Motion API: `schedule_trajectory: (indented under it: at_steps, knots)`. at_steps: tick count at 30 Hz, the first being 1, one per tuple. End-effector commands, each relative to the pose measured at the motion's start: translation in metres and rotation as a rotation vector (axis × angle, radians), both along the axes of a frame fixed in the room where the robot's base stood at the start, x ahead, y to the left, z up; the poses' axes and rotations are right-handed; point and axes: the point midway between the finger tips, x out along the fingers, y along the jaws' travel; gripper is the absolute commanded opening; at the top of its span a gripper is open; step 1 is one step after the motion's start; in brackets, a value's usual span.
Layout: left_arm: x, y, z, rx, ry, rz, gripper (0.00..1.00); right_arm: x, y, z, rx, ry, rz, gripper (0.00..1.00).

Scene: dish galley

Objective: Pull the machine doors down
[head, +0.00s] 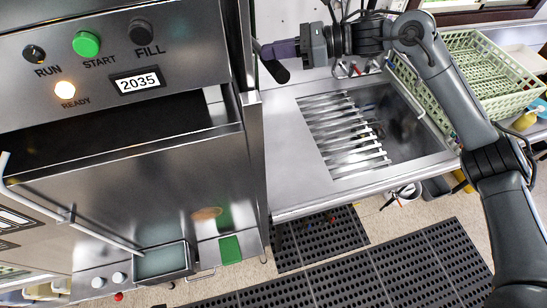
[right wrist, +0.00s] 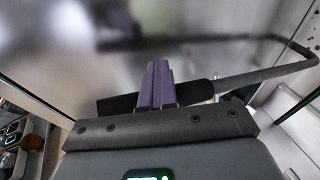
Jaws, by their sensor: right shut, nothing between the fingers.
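The steel dish machine (head: 130,180) fills the left of the head view. Its control panel is at the top, with a dark recess below and a smooth steel front panel under that. I cannot tell how far its doors are down. A black handle grip (head: 275,69) sticks out at the machine's right side. In the right wrist view the grip (right wrist: 195,94) lies crosswise on a bent metal bar (right wrist: 265,75). My right gripper (head: 284,49) has purple fingers, shut and empty. The fingers (right wrist: 157,85) overlap the grip in view; contact is unclear. My left gripper is out of view.
A steel sink counter (head: 295,190) with a slatted rack (head: 345,135) stands right of the machine. A pale green crate (head: 480,75) is behind it. A chrome bar (head: 100,237) crosses the machine's lower left front. Black mats (head: 390,265) lie on the floor.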

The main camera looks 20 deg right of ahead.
Motion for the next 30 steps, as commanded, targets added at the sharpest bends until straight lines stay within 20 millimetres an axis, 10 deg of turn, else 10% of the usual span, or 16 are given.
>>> schedule_trajectory:
  at_steps: [30]
  knots:
    - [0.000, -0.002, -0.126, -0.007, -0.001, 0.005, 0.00, -0.035, 0.003, -0.148, -0.005, 0.006, 0.002, 0.00]
